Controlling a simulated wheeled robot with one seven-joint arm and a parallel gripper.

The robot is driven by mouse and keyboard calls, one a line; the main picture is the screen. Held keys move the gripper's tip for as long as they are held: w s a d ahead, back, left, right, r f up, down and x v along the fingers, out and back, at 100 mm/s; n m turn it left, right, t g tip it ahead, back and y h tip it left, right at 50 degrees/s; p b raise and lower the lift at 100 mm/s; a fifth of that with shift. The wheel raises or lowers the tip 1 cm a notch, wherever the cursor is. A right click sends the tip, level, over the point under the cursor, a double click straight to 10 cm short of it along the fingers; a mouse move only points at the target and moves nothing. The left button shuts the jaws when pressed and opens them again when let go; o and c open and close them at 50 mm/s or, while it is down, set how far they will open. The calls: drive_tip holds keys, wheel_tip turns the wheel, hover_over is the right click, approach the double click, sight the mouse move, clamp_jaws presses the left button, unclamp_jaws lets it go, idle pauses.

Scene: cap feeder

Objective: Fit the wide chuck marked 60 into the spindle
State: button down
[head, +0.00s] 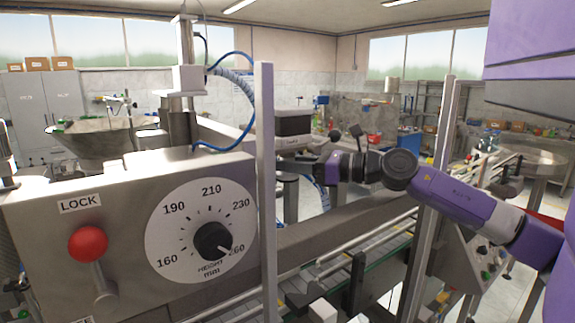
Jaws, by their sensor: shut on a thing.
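My gripper (328,167) is at the far end of my purple arm, which reaches in from the right. It is small and dark here, close beside a grey and black cylindrical unit (294,130) behind the upright post. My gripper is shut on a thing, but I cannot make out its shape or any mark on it. I cannot pick out the wide chuck marked 60. The spindle is not clear either; the cylindrical unit may be part of it.
A metal panel (125,215) at the front left carries a red-balled LOCK lever (88,244) and a height dial (203,228), its pointer near 260. Upright metal posts (265,190) (432,190) flank my gripper. A conveyor (340,262) runs below. A button box (478,262) stands right.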

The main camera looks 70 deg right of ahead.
drive_tip(key=c, duration=1)
unclamp_jaws()
drive_tip(key=s+b, duration=0.3)
drive_tip(key=s, duration=0.4)
drive_tip(key=shift+s+d+r, duration=0.15)
drive_tip(key=shift+s+d, duration=0.15)
drive_tip(key=shift+s, duration=0.1)
